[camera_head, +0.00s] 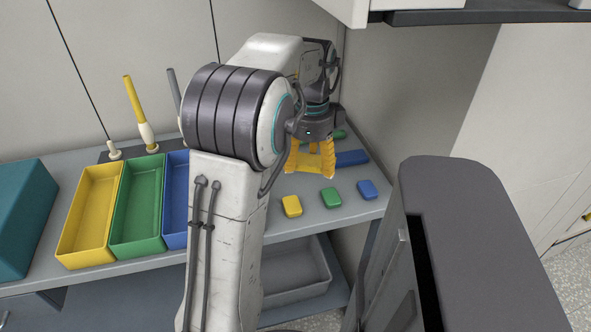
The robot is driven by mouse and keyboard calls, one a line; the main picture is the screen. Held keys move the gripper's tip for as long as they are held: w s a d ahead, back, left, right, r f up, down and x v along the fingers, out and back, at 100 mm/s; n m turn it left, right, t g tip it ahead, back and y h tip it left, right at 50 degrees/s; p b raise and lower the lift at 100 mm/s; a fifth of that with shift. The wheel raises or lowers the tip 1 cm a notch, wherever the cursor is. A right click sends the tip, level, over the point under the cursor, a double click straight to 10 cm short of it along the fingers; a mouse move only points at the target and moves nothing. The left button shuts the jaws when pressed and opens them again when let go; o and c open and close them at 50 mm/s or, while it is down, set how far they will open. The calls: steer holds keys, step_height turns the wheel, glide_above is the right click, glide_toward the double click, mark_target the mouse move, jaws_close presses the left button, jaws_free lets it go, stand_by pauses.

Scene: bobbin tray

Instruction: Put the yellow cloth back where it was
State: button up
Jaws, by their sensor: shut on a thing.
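The yellow cloth (297,162) hangs in folds below my gripper (314,147), above the right part of the grey shelf. My gripper points down and is shut on the cloth. Its fingertips are hard to tell apart from the yellow folds. The cloth's lower edge is close to the shelf top; I cannot tell whether it touches. A flat blue piece (352,157) lies just right of the cloth, and a green piece (339,134) shows partly behind my gripper.
Yellow (66,248), green (137,246) and blue (175,240) trays stand left, beside a teal box (22,220). Upright posts stand behind. A dark cabinet (470,210) fills the right foreground.

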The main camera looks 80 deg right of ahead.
steer(key=shift+w+a, duration=0.3)
glide_above(288, 174)
steer(key=shift+n, duration=0.4)
step_height(288, 174, down, 7)
steer(key=shift+a+b, duration=0.1)
steer(key=shift+b, duration=0.3)
steer(key=shift+f+b, duration=0.5)
steer(key=shift+f, duration=1.5)
steer(key=shift+f, duration=0.1)
steer(key=o, duration=1)
steer(key=shift+c, duration=0.2)
step_height(288, 174, up, 12)
steer(key=p, duration=0.3)
steer(key=shift+a, duration=0.2)
